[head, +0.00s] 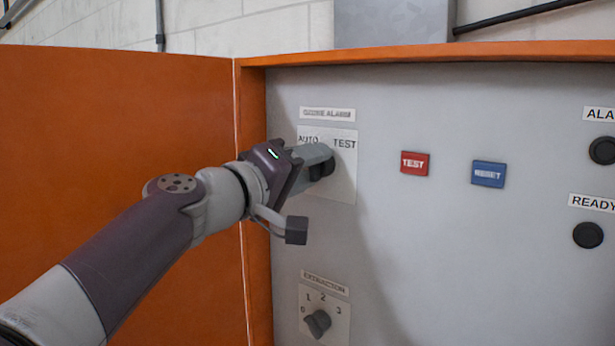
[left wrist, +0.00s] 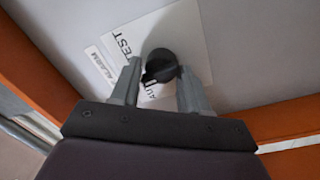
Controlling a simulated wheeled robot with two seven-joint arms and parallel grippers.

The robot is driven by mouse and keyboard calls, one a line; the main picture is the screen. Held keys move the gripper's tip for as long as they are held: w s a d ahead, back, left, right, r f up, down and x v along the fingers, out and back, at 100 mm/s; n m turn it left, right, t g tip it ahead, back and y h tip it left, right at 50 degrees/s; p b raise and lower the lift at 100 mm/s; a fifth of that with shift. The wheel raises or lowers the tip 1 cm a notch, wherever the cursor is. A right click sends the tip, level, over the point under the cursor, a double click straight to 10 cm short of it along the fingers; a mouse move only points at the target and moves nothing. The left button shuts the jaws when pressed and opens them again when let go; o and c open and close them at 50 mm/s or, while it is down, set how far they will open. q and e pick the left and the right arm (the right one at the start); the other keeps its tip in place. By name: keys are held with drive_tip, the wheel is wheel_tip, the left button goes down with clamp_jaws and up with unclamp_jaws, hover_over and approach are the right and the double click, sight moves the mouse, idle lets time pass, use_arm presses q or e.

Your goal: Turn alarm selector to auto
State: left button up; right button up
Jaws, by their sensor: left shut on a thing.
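The alarm selector is a black rotary knob (head: 328,165) on a white plate (head: 345,185) marked AUTO and TEST, under an OZONE ALARM label. My left gripper (head: 322,160) is at the knob and hides much of it in the head view. In the left wrist view, the knob (left wrist: 160,66) sits between the two grey fingers of my left gripper (left wrist: 158,80), which is shut on it. I cannot tell for sure which mark the knob points at. My right gripper is not in view.
A red TEST button (head: 414,162) and a blue RESET button (head: 488,174) are to the right on the grey panel. An EXTRACTION knob (head: 317,323) is below. Dark round fittings (head: 588,235) are at the far right. The orange cabinet door (head: 120,130) stands open at left.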

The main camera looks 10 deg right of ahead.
use_arm(q)
drive_tip(key=n, duration=0.4)
drive_tip(key=shift+f+n+b, duration=0.25)
drive_tip(key=shift+n+b, duration=0.05)
drive_tip(key=shift+n, duration=0.1)
drive_tip(key=n, duration=0.3)
drive_tip(key=shift+c, duration=0.2)
drive_tip(key=shift+o, duration=0.2)
drive_tip(key=shift+d+n, duration=0.1)
drive_tip(key=shift+n, duration=0.5)
drive_tip(key=shift+f, duration=0.15)
drive_tip(key=o, duration=0.8)
drive_tip(key=shift+o, duration=0.6)
drive_tip(key=shift+w, duration=0.1)
drive_tip(key=b+v, duration=0.5)
drive_tip(key=v, duration=0.7)
drive_tip(key=shift+s, duration=0.35)
